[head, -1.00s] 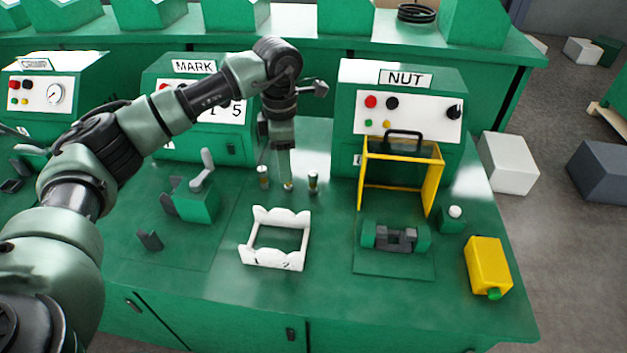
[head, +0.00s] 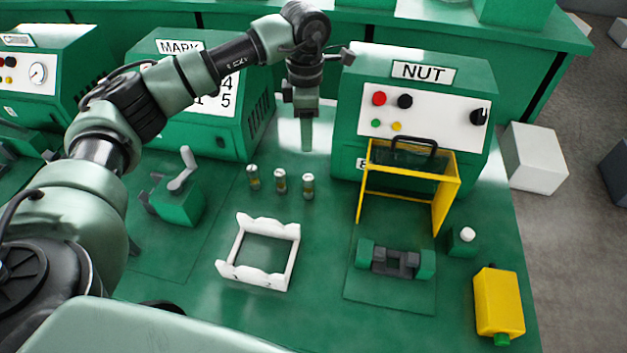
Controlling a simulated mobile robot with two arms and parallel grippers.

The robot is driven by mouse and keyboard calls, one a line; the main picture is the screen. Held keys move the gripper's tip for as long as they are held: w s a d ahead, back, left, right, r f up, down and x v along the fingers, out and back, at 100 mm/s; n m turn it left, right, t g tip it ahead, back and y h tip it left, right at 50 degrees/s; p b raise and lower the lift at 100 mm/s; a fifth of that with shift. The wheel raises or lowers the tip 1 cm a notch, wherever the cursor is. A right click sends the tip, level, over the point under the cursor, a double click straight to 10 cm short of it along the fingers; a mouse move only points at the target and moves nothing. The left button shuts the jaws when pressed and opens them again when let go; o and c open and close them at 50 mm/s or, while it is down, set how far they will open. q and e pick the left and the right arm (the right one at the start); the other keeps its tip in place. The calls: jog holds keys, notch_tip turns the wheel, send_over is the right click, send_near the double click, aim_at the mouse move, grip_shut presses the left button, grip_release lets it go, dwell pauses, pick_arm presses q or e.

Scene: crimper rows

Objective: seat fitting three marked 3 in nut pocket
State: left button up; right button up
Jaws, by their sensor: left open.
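Three small fittings stand upright in a row behind the white rack: a left one (head: 253,178), a middle one (head: 280,181) and a right one (head: 308,186). They are greenish with pale tops, and their marks are too small to read. My left gripper (head: 307,146) is open and points down, appearing above and behind the right fitting, apart from it. No held object shows. The dark grey nut pocket (head: 394,263) sits between green blocks in front of the NUT machine (head: 345,145). It looks empty. My right gripper is not in view.
A yellow guard frame (head: 449,195) with a black handle stands just behind the nut pocket. The white rack (head: 227,272) lies in front of the fittings. Green bench is clear between rack and pocket.

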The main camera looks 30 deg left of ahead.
pick_arm(q)
notch_tip(320, 180, down, 4)
jog(key=s+b, duration=0.1)
jog(key=b, duration=0.8)
send_over(308, 177)
jog(key=f, duration=0.5)
jog(key=shift+a+f, duration=0.15)
jog(key=shift+a, duration=0.1)
jog(key=f, duration=0.2)
jog(key=f+p, duration=0.1)
jog(key=f, duration=0.1)
jog(key=f+p, duration=0.1)
jog(key=f, duration=0.1)
jog(key=shift+d+f, duration=0.2)
jog(key=shift+d, duration=0.1)
jog(key=shift+f, duration=0.6)
grip_shut()
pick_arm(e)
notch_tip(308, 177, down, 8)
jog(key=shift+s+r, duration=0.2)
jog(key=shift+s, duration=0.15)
